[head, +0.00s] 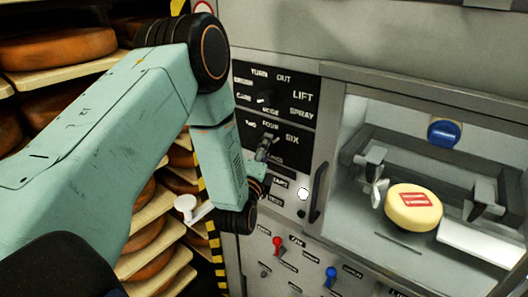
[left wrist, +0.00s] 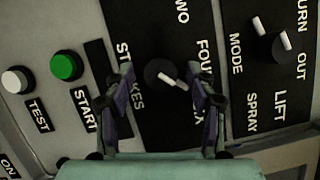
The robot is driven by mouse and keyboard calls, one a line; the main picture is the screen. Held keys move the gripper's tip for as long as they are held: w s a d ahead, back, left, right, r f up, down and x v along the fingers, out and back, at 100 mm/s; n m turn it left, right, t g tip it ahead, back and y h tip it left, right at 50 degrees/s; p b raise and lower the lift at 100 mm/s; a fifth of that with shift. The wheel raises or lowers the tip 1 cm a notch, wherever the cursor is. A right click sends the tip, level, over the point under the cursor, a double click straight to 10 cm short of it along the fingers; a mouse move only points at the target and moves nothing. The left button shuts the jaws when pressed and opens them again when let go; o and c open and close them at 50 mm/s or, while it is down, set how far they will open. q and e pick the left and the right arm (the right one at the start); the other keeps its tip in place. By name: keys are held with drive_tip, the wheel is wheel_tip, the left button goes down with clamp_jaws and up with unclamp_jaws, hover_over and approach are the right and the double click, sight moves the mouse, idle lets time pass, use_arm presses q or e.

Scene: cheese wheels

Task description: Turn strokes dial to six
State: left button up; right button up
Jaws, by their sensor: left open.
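The strokes dial (left wrist: 157,72) is a round black knob with a white mark, on a black panel lettered TWO, FOUR and SIX. The mark points right and slightly down in the left wrist view, between FOUR and SIX. My left gripper (left wrist: 162,82) is open, with one finger on each side of the knob. I cannot tell whether either finger touches it. In the head view my left gripper (head: 264,150) is close to the panel below FOUR and left of SIX, and it mostly hides the dial. My right gripper is not in view.
The mode dial (left wrist: 271,32) is beside the strokes dial. A green start button (left wrist: 66,66) and a white test button (left wrist: 15,80) are on the other side. A cheese wheel (head: 413,207) sits in the machine's bay. Shelves of cheese wheels (head: 60,47) stand at left.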

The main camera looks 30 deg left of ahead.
use_arm(q)
drive_tip(key=v, duration=0.7)
drive_tip(key=shift+s, duration=0.2)
drive_tip(key=x, duration=0.7)
drive_tip(key=shift+w+n, duration=0.25)
drive_tip(key=shift+n, duration=0.05)
drive_tip(key=shift+r, duration=0.1)
